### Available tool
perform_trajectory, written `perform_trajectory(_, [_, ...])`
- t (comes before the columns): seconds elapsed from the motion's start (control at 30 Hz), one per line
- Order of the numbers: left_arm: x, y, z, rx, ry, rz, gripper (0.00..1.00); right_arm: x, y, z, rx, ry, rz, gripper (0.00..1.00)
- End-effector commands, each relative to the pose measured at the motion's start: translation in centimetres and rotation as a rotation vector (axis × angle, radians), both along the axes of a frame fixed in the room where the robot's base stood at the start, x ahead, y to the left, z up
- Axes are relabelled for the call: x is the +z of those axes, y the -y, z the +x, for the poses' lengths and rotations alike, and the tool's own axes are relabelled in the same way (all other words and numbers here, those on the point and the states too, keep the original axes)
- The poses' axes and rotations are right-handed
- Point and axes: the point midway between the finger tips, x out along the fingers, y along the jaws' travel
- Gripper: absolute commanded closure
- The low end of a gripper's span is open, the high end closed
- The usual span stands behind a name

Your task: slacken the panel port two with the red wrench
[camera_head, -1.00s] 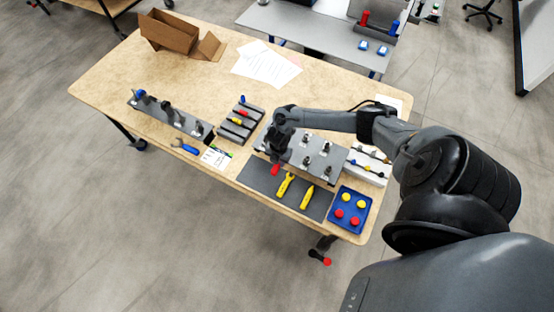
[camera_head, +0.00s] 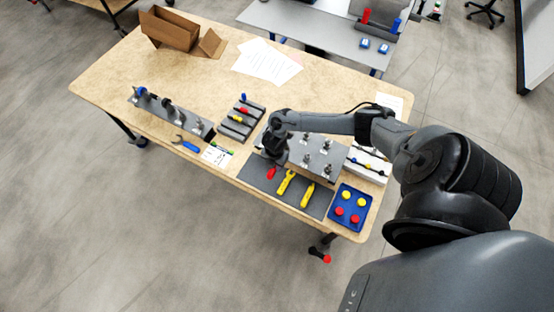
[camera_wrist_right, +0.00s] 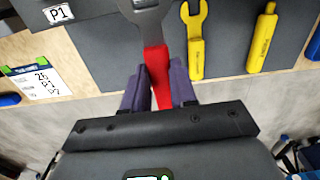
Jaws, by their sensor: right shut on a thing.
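The red wrench has a red handle (camera_wrist_right: 157,72) and a grey head (camera_wrist_right: 148,18). My right gripper (camera_wrist_right: 159,78) is shut on its handle. In the head view the red handle (camera_head: 271,173) shows just below my right gripper (camera_head: 275,153), over the dark mat's left part. The grey panel (camera_head: 325,158) with several metal port fittings stands just right of the gripper. The gripper hides its left end. A P1 label (camera_wrist_right: 58,14) shows in the wrist view; port two cannot be picked out. My left gripper is not in view.
A yellow wrench (camera_head: 286,183) and a yellow screwdriver-like tool (camera_head: 307,195) lie on the dark mat (camera_head: 258,176). A blue tray (camera_head: 337,221) with red and yellow caps is at right. A blue-handled wrench (camera_head: 188,146) and a rail of fittings are at left.

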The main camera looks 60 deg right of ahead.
Motion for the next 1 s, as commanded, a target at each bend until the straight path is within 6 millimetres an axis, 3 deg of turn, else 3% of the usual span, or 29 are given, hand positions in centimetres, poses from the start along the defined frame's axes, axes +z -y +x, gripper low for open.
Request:
perform_trajectory(0.2, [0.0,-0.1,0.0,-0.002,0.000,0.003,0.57,0.0,-1.3,0.0,0.001,0.001,0.000,1.00])
perform_trajectory(0.57, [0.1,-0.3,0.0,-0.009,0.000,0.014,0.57,0.1,-1.4,0.0,0.000,0.000,0.000,1.00])
perform_trajectory(1.0, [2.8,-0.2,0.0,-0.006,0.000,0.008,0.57,2.0,-3.9,0.0,0.000,0.000,0.001,1.00])
